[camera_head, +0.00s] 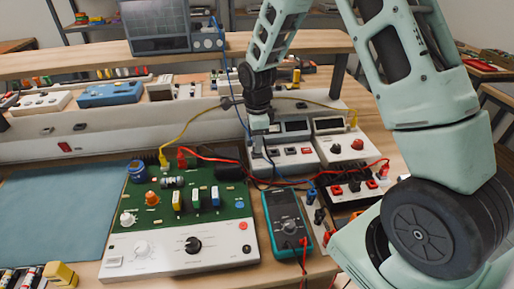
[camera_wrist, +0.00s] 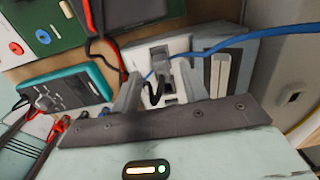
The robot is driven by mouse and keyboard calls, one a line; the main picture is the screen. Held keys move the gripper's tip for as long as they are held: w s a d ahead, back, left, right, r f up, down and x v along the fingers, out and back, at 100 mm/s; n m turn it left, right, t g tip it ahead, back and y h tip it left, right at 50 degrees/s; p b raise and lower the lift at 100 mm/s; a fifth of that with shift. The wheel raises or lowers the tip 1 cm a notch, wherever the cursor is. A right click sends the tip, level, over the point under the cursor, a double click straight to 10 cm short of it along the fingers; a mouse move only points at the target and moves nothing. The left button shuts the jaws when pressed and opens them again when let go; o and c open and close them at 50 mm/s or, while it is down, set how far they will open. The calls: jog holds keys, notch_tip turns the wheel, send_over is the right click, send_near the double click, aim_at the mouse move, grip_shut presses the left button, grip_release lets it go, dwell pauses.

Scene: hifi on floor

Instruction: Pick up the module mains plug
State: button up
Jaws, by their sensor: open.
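A grey plug-like piece, seemingly the module mains plug (camera_wrist: 159,56), shows in the wrist view on a pale module face, with a dark cable looping below it. My gripper (camera_wrist: 160,72) is open, and its two grey fingers stand left and right of this piece. I cannot tell whether they touch it. In the head view my gripper (camera_head: 258,148) points down over the left end of the grey-white module (camera_head: 290,152) behind the multimeter. The plug is hidden or too small to make out there.
A teal multimeter (camera_head: 286,222) lies in front of the module, and a green circuit board panel (camera_head: 188,205) stands to its left. Red, yellow and blue leads (camera_head: 238,75) run close around my gripper. A blue mat (camera_head: 55,215) at left is bare.

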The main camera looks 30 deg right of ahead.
jog(key=shift+w+d+f, duration=0.1)
jog(key=shift+f, duration=1.5)
grip_shut()
jog(key=shift+r, duration=0.15)
